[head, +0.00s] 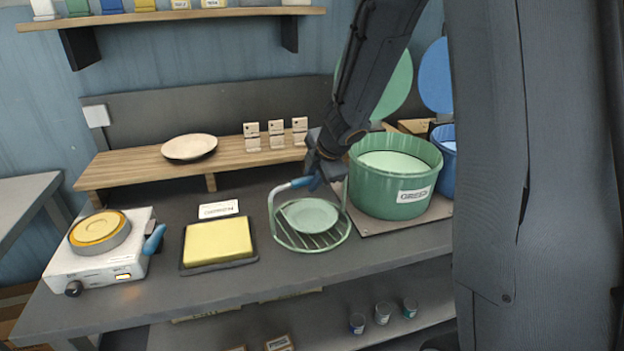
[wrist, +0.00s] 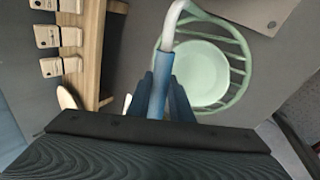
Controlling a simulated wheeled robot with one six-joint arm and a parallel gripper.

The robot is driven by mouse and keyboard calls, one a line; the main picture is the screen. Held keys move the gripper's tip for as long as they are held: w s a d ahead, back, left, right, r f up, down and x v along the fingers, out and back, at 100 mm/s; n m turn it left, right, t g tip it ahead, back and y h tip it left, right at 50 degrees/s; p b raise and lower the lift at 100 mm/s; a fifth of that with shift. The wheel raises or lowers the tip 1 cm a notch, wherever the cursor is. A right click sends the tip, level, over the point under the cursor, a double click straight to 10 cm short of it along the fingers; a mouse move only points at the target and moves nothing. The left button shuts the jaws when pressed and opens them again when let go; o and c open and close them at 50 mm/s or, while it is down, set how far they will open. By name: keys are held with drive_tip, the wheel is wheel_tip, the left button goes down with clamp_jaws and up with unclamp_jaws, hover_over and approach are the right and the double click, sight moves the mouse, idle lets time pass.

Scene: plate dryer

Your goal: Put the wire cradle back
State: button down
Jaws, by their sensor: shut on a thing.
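The wire cradle (head: 280,241) is a round light-green rack with parallel bars and a tall handle with a blue grip. A pale green plate (head: 309,215) lies in it. My gripper (head: 318,174) is shut on the blue grip of the cradle's handle, at the handle's top. In the wrist view my gripper (wrist: 160,95) closes around the blue grip, and the cradle (wrist: 247,65) with its plate (wrist: 200,75) shows below. The cradle is on or just above the grey bench, left of the green tub (head: 375,202); I cannot tell whether it touches the bench.
The green tub and a blue tub (head: 446,160) stand at the right with lids raised. A yellow pad (head: 217,239) in a dark tray, a white hot plate (head: 100,258) and a wooden shelf (head: 235,156) with a plate (head: 189,147) are to the left.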

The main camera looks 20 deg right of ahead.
idle(0.3)
drive_tip(key=c, duration=1.5)
unclamp_jaws()
drive_tip(key=shift+f, duration=0.1)
drive_tip(key=s+d+r+m+h+p, duration=0.2)
drive_tip(key=s+d+r+m+p, duration=0.15)
drive_tip(key=s+r+m, duration=0.4)
drive_tip(key=s+a+f+m+g, duration=0.1)
drive_tip(key=s+f+m, duration=0.1)
drive_tip(key=s+m, duration=0.2)
drive_tip(key=s+a+f+m+g+b, duration=0.1)
drive_tip(key=s+f+m+g, duration=0.1)
drive_tip(key=s, duration=0.5)
drive_tip(key=s+a+f+m+g+b, duration=0.1)
drive_tip(key=s+a+f+m+g, duration=0.1)
drive_tip(key=s+m, duration=0.4)
drive_tip(key=shift+s+f+m+y, duration=0.3)
drive_tip(key=shift+f+m, duration=0.15)
drive_tip(key=shift+f, duration=0.35)
